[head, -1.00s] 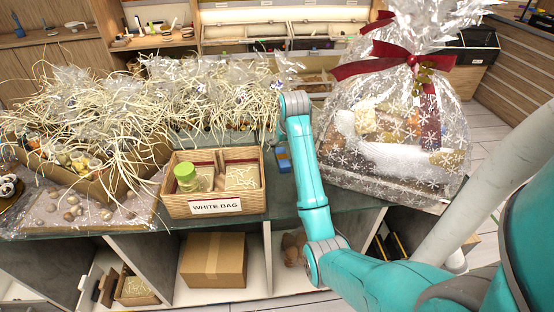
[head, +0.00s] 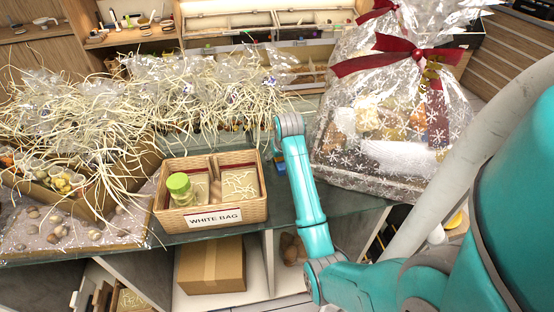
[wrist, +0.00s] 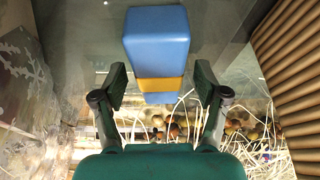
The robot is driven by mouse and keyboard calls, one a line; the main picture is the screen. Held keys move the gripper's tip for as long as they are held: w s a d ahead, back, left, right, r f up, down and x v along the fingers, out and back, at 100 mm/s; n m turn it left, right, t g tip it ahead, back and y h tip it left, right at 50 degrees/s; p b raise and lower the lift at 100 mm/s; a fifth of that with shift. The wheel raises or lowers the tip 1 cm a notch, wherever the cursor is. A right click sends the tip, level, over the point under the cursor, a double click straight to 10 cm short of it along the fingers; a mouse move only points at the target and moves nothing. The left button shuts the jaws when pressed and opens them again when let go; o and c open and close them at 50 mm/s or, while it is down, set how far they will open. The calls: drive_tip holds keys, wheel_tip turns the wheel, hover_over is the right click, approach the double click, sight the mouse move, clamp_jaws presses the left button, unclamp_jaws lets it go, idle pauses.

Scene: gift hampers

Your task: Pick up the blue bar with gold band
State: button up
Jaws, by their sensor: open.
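The blue bar with a gold band (wrist: 157,38) lies on the dark counter in the wrist view, its near blue end large at top centre and the gold band lower down. A small blue part of it (head: 280,169) shows in the head view beside my arm, between the basket and the wrapped hamper; the rest is hidden. My gripper (wrist: 161,84) is open in the wrist view, with one finger on each side of the bar around the band. Gaps show beside the bar; I cannot tell the height difference. My arm hides the gripper in the head view.
A wicker basket labelled WHITE BAG (head: 168,212), holding a green-lidded jar (head: 180,189), stands left of the bar. A large wrapped hamper with a red bow (head: 375,150) stands close on the right. Straw-like strands (wrist: 185,125) lie beyond the bar in the wrist view.

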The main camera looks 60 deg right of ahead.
drive_tip(key=c, duration=1.3)
